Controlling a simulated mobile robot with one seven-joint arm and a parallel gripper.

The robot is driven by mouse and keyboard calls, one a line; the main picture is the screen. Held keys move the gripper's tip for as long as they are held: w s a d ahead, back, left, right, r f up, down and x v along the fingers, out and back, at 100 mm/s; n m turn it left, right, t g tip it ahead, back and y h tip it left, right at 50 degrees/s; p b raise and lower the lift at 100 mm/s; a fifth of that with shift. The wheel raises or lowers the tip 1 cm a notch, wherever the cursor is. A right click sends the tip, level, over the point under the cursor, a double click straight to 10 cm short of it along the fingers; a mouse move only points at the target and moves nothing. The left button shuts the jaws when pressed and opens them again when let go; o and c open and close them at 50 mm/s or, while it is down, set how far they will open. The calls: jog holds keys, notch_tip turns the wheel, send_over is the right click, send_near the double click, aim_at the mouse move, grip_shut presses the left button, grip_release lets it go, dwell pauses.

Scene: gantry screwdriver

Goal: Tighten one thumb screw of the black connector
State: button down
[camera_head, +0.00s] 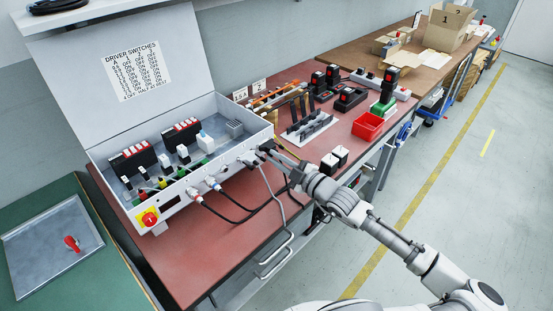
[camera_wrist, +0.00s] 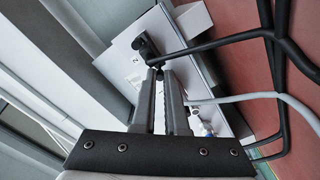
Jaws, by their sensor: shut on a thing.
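The black connector (camera_wrist: 148,46) is plugged into the front face of the grey control box (camera_head: 190,183), near its right end. A thick black cable runs from it to the right in the wrist view. My gripper (camera_wrist: 160,72) reaches the connector's lower side, its two grey fingers nearly together at the tips. They are shut on a small dark part there, which looks like a thumb screw of the connector; the tips mostly hide it. In the head view my gripper (camera_head: 271,153) is at the right end of the box front.
Other cables hang from the box front, with a loose grey cable (camera_head: 287,225) below my gripper. A red emergency button (camera_head: 149,218) sits at the box's left end. A red bin (camera_head: 368,126) and black-and-white blocks (camera_head: 334,160) stand on the red bench to the right.

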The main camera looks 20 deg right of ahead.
jog(key=c, duration=0.9)
grip_release()
jog(key=shift+s, duration=0.1)
jog(key=p+v, duration=0.2)
jog(key=v, duration=1.5)
jog(key=shift+s+d, duration=0.1)
